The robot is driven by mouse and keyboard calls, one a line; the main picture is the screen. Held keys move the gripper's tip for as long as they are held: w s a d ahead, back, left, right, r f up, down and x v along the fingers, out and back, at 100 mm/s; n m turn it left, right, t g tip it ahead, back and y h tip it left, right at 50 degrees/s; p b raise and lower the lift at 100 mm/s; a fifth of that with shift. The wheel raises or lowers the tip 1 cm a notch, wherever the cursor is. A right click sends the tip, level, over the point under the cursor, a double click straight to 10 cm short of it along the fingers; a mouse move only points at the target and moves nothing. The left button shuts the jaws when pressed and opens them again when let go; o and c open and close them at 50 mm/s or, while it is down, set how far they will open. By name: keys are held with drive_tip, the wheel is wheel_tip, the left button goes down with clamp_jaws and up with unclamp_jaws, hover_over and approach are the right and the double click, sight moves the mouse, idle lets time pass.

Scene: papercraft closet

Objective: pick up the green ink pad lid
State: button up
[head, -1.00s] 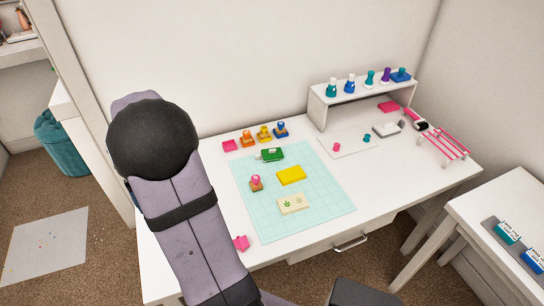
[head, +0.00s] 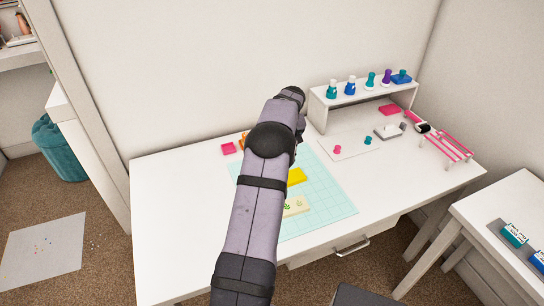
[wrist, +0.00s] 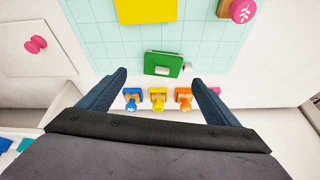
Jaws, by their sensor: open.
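The green ink pad (wrist: 163,62) lies on the pale teal cutting mat (wrist: 105,50) in the wrist view, near the mat's edge. It looks like a flat green block with a small pale piece at its side. I cannot tell the lid apart from the pad. My gripper (wrist: 160,78) is open and empty, with its two dark blue fingers spread on either side of the pad's line. The pad shows between and just beyond the fingertips, with no contact visible. In the head view my arm hides the pad and my gripper.
Blue (wrist: 132,98), yellow (wrist: 158,98) and orange (wrist: 183,98) stamps stand in a row between my fingers in the wrist view. A yellow block (wrist: 146,10) and a pink-handled stamp (wrist: 241,11) are on the mat. A white shelf (head: 325,112) with bottles stands at the right.

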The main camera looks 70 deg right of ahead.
drive_tip(key=shift+w+p+x, duration=0.2)
drive_tip(key=shift+p+x, duration=0.4)
drive_tip(key=shift+x, duration=0.75)
drive_tip(key=shift+w+p+x, duration=0.15)
drive_tip(key=shift+p+x, duration=0.4)
drive_tip(key=shift+x, duration=0.8)
drive_tip(key=shift+w+d+f, duration=0.2)
drive_tip(key=shift+f, duration=0.4)
drive_tip(key=shift+f, duration=0.1)
drive_tip(key=c, duration=1.6)
drive_tip(key=shift+a, duration=0.1)
drive_tip(key=shift+c, duration=0.5)
wheel_tip(320, 180, up, 10)
drive_tip(key=b, duration=0.1)
